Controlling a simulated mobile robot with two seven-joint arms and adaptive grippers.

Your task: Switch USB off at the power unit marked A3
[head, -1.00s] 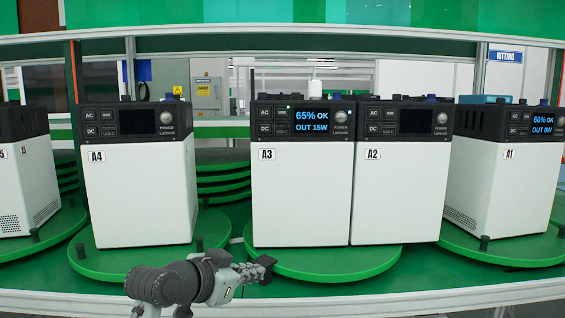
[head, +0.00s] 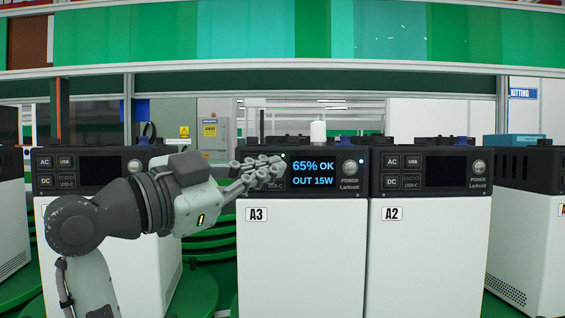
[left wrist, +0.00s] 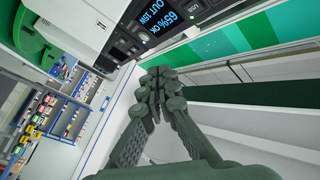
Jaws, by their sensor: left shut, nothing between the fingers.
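The power unit marked A3 (head: 300,260) has a white body and a black top panel. Its lit display (head: 312,173) reads 65% OK, OUT 15W, and also shows in the left wrist view (left wrist: 157,20). The round POWER knob (head: 350,168) is right of the display. A small green light (head: 283,155) shows at the display's upper left. My left gripper (head: 278,166) is shut and empty in front of A3's button area left of the display, and hides those buttons, including USB. I cannot tell whether the fingertips touch the panel. In the left wrist view the fingertips (left wrist: 161,72) are together near the panel.
Unit A2 (head: 425,260), with a dark display, stands close against A3's right side. Another unit (head: 150,270) stands at the left, partly behind my left arm. One more unit (head: 525,230) is at the far right. A green beam (head: 300,78) runs above and behind the units.

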